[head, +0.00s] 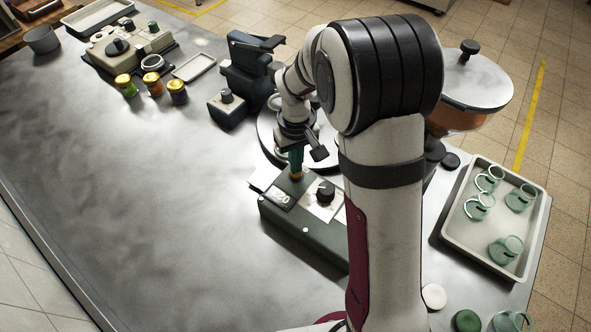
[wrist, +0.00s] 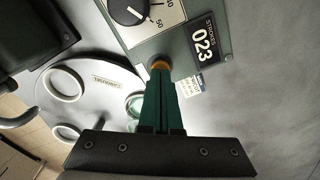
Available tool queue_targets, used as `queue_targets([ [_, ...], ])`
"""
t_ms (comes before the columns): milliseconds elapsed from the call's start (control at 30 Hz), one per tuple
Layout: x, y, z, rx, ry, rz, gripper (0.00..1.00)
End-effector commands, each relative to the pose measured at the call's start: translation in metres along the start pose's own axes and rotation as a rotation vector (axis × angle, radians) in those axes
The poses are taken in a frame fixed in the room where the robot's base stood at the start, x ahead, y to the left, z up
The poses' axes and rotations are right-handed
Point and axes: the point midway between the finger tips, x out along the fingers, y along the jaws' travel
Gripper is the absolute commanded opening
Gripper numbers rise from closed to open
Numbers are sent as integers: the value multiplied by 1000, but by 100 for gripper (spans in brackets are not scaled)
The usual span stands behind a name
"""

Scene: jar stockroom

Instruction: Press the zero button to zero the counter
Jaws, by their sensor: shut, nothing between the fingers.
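The counter is a dark green-grey box (head: 305,235) on the table. Its display (wrist: 202,45) is labelled STROKES and reads 023. An amber round piece (wrist: 159,62), which looks like the zero button, sits beside the display; it also shows in the head view (head: 296,176). My gripper (wrist: 160,76) is shut and empty, its green fingers pointing at the amber piece. The fingertips cover part of it; I cannot tell whether they touch or press it. In the head view my gripper (head: 295,162) is above the box's far edge.
A black dial (head: 325,190) is on the same box. A round carousel plate (wrist: 100,100) with rings lies close beside it. A tray (head: 490,250) of green glass jars stands at right. Lidded jars (head: 152,84) stand at the back left. The left table surface is clear.

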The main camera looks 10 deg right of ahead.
Motion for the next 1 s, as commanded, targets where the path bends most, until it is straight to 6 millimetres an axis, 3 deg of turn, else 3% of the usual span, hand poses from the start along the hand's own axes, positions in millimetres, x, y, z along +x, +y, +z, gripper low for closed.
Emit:
queue_targets([
  [700, 8, 0, 0, 0, 0, 0, 0],
  [1000, -24, 0, 0, 0, 2, 0, 0],
])
